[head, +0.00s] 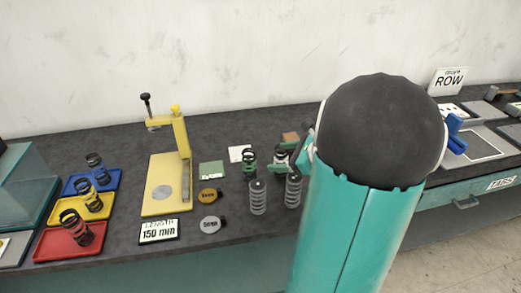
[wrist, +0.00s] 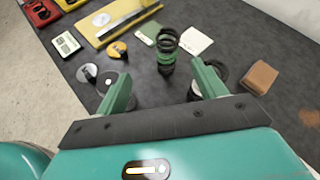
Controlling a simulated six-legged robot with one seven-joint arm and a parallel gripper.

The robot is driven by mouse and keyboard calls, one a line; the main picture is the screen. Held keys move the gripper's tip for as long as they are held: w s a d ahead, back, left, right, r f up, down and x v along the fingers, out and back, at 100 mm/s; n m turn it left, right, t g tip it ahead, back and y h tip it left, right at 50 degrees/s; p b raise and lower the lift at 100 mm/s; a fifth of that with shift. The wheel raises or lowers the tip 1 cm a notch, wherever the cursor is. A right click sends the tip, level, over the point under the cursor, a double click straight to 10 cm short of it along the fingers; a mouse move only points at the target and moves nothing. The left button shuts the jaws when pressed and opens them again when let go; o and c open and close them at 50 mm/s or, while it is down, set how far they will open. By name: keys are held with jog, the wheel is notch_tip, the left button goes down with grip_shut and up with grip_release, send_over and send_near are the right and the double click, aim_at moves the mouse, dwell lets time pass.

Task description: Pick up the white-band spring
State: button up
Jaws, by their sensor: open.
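A dark spring with a pale band (head: 281,153), which looks like the white-band spring, stands near the back of the bench in the head view, partly covered by my gripper. In the wrist view a dark ring (wrist: 219,70) behind the right finger may be its top; its band is hidden there. My gripper (wrist: 160,70) is open, with nothing visible held between its fingers. A green-band spring (head: 249,162) stands upright just left; it also shows in the wrist view (wrist: 166,50), beyond the gap between the fingertips.
A brown block (wrist: 260,77) and a white card (wrist: 196,40) lie nearby. The yellow press (head: 165,180), a length display (head: 158,231) and coloured trays (head: 70,242) with springs are left.

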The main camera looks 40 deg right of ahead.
aim_at(278, 149)
jog(key=s+d+f+m+t+h, duration=0.25)
jog(key=d+m, duration=0.25)
jog(key=d, duration=0.3)
jog(key=shift+g, duration=0.35)
jog(key=x, duration=1.2)
jog(key=shift+w+d+f, duration=0.1)
jog(key=shift+w, duration=0.25)
jog(key=c, duration=1.2)
